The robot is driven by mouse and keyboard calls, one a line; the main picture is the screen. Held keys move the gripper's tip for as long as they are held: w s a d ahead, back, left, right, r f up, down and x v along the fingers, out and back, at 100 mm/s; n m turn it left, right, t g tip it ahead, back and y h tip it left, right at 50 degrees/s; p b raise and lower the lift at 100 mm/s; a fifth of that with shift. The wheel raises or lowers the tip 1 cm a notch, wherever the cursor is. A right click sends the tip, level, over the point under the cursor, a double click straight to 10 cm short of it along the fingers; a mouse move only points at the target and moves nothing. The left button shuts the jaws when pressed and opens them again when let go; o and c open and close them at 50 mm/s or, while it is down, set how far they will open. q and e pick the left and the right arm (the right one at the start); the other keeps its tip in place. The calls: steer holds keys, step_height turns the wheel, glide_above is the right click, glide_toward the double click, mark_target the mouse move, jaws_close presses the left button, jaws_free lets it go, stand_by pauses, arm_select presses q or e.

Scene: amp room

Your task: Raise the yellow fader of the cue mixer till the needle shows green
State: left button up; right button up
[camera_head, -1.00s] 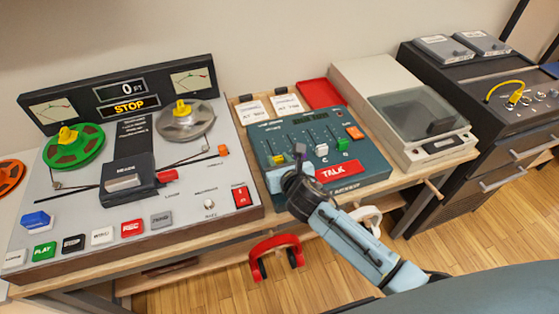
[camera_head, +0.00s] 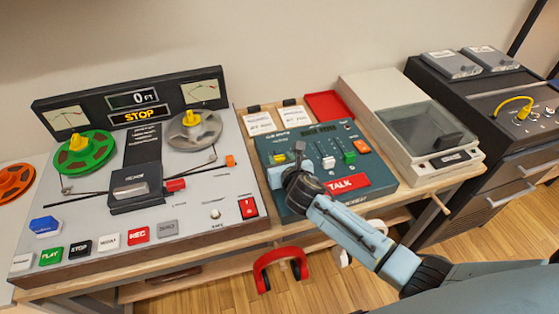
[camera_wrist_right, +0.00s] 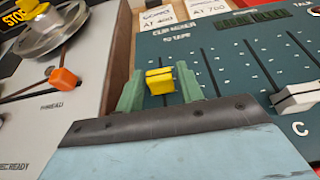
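The cue mixer (camera_head: 320,203) is a teal panel in the middle of the head view, with a row of faders and a red TALK button. The yellow fader (camera_head: 279,157) is on its left side and also shows in the right wrist view (camera_wrist_right: 160,81). My right gripper (camera_wrist_right: 160,88) has its two green fingers close against both sides of the fader, seemingly shut on it. In the head view the right arm (camera_head: 345,225) reaches in from the lower right. The mixer's dark display (camera_head: 318,129) is too small to read; I cannot make out a needle there. My left gripper is not in view.
A white fader (camera_head: 328,162) and a green fader (camera_head: 349,157) stand right of the yellow one. The tape deck (camera_head: 190,225) is at left, the lidded turntable (camera_head: 425,120) at right. Red headphones (camera_head: 265,275) hang below the table edge.

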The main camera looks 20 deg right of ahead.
steer(key=shift+o, duration=1)
steer(key=shift+s+r, duration=0.25)
steer(key=shift+s, duration=0.2)
steer(key=p+v, duration=0.3)
steer(key=v, duration=0.8)
steer(key=shift+s+r, duration=0.15)
steer(key=shift+s, duration=0.45)
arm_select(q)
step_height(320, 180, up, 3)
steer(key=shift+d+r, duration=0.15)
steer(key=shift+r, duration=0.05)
